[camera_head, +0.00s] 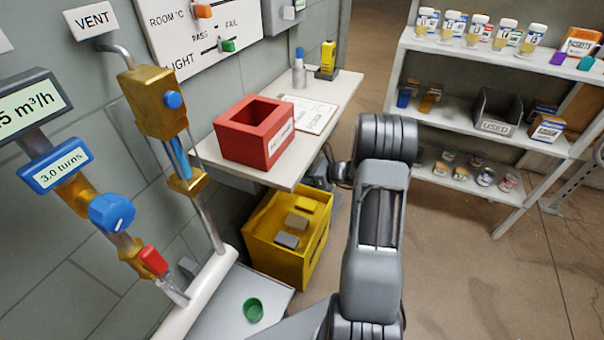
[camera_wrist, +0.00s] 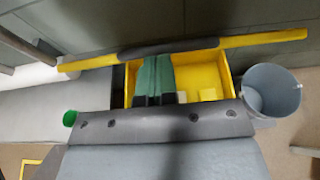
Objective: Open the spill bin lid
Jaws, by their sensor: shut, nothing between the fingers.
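The yellow spill bin (camera_head: 316,250) stands on the floor below the wall table, with its top open and grey and yellow blocks visible inside. In the wrist view the open bin (camera_wrist: 207,72) lies beyond my gripper. In the head view my arm hides the gripper.
A grey bucket (camera_wrist: 271,92) is right of the bin in the wrist view. A green cup (camera_head: 253,310) sits on a low grey surface at left. The table (camera_head: 335,103) holding a red box (camera_head: 243,140) overhangs the bin. Shelves (camera_head: 420,65) stand right; floor between is clear.

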